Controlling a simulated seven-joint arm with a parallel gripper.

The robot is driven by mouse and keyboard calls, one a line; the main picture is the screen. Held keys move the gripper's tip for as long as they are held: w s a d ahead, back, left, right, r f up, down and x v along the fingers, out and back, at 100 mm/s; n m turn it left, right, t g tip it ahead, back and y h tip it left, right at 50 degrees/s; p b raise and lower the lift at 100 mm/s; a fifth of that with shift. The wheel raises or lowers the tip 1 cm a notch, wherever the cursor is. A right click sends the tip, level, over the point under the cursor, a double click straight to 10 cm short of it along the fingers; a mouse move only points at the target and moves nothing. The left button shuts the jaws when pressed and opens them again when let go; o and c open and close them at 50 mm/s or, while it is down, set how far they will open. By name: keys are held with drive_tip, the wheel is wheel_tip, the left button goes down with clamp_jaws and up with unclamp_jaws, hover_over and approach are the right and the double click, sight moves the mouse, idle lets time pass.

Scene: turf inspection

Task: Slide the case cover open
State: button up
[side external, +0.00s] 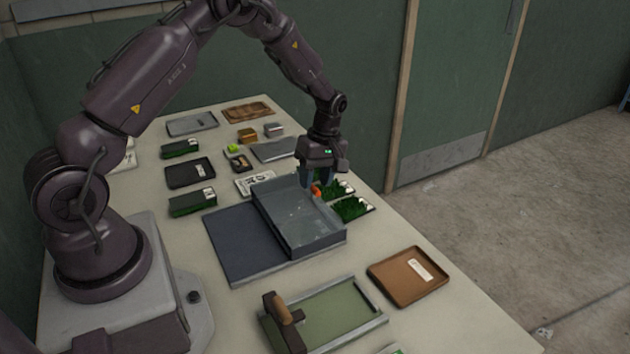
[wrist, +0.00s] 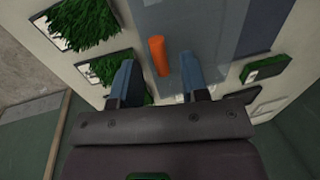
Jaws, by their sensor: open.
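The case (side external: 298,216) is a low, grey, glassy-looking box in the middle of the table, beside a flat dark slate panel (side external: 235,247). An orange handle (side external: 315,190) stands at the case's far right edge. It also shows in the wrist view (wrist: 158,56), upright at the edge of the grey translucent cover (wrist: 190,35). My gripper (side external: 316,183) is open and points down over that edge. In the wrist view its two blue-grey fingers (wrist: 157,62) lie on either side of the handle, with a visible gap on both sides. I cannot tell the fingers' exact height against the handle.
Turf samples (side external: 350,208) lie close to the case on the right. A brown tray (side external: 408,277) and a green board with a wooden-handled bar (side external: 335,318) lie in front. Dark trays (side external: 190,172) and small blocks (side external: 247,135) crowd the back and left.

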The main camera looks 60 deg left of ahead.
drive_tip(key=shift+s+f, duration=0.1)
drive_tip(key=shift+f, duration=0.45)
clamp_jaws()
drive_tip(key=shift+s, duration=0.1)
drive_tip(key=s, duration=1.3)
drive_tip(key=shift+s, duration=0.15)
drive_tip(key=shift+c, duration=0.3)
unclamp_jaws()
drive_tip(key=shift+o, duration=0.3)
